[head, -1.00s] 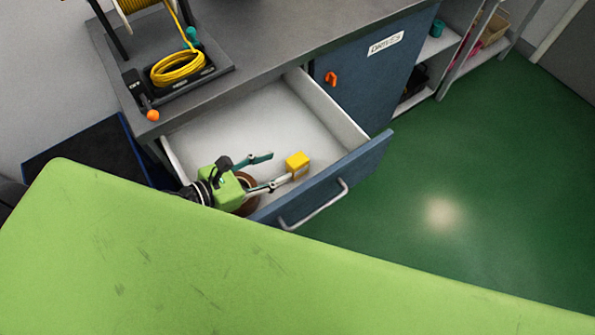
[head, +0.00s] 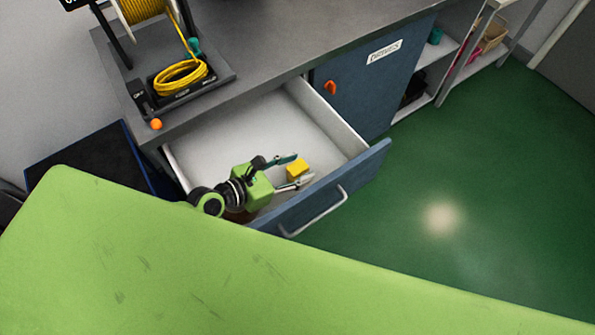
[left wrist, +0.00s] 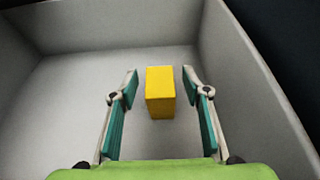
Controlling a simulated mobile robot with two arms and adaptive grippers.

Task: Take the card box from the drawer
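The card box is a small yellow box (head: 298,169) inside the open drawer (head: 330,206), near its front right part. My left gripper (head: 299,171) reaches down into the drawer from the left. In the left wrist view the yellow box (left wrist: 160,92) stands between the two open fingers (left wrist: 159,88), with a gap on each side. The fingers do not touch it in that view. A brown round thing in the drawer (head: 240,216) is mostly hidden behind my arm. My right gripper is not in view.
The drawer's light walls (left wrist: 255,70) rise close around the gripper. The grey counter (head: 245,50) above carries a tray with a coiled yellow cable (head: 181,76). A blue cabinet door (head: 365,85) labelled DRIVES is right of the drawer. Green floor at right is clear.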

